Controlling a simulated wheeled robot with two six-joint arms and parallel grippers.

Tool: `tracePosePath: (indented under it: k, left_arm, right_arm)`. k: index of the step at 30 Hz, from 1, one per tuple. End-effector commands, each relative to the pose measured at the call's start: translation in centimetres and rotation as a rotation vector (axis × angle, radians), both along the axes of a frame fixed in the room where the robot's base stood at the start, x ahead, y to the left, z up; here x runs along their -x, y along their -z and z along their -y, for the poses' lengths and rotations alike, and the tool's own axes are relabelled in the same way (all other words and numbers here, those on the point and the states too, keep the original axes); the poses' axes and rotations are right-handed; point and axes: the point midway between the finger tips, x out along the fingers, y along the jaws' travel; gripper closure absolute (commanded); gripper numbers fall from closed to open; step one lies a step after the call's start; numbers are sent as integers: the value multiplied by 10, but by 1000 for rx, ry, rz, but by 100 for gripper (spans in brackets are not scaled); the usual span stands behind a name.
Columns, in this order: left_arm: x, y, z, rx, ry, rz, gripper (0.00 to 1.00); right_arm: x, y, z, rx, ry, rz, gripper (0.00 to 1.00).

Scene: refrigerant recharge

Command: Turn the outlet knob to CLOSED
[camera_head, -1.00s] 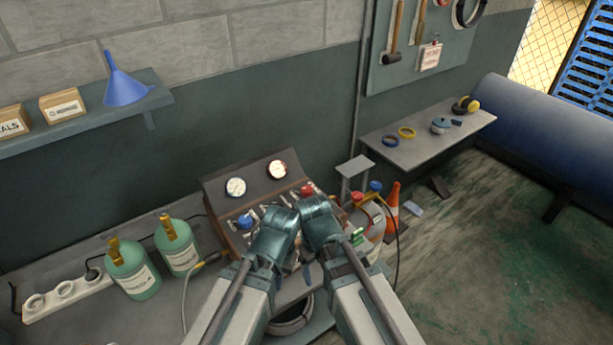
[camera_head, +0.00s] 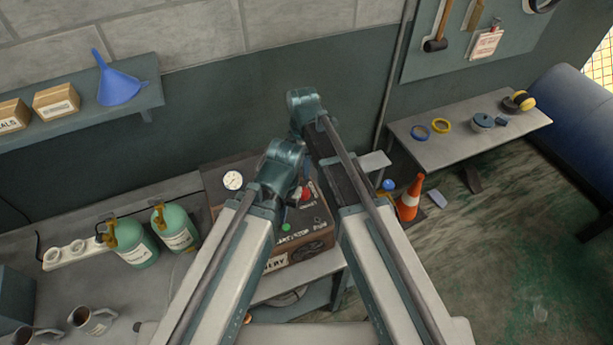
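The control box (camera_head: 315,243) stands on the bench, largely covered by my two arms. A red knob (camera_head: 306,194) shows on its top, with a small white label below it that is too small to read. I cannot tell whether this is the outlet knob or how it is set. My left gripper (camera_head: 292,188) is over the box, close to the left of the red knob; its fingers are mostly hidden behind my wrist. My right gripper (camera_head: 304,115) is raised behind the box, near the wall; its fingers are hidden.
A white gauge (camera_head: 233,181) is on the box's back panel. Two green cylinders (camera_head: 133,243) and a power strip (camera_head: 72,254) are to the left, with metal mugs (camera_head: 93,321) in front.

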Motion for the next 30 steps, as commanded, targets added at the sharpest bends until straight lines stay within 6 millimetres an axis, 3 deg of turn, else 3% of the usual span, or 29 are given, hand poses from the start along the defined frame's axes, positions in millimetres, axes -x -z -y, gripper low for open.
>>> tracePosePath:
  k: [8,14,30]
  left_arm:
    - [0,3,0,0,0,0,100]
    - [0,17,0,0,-1,1,100]
    - [0,90,0,-1,4,2,100]
  right_arm:
    - [-1,3,0,-1,-8,0,19]
    - [-1,17,0,-1,-7,0,19]
    - [0,90,0,-1,-6,0,19]
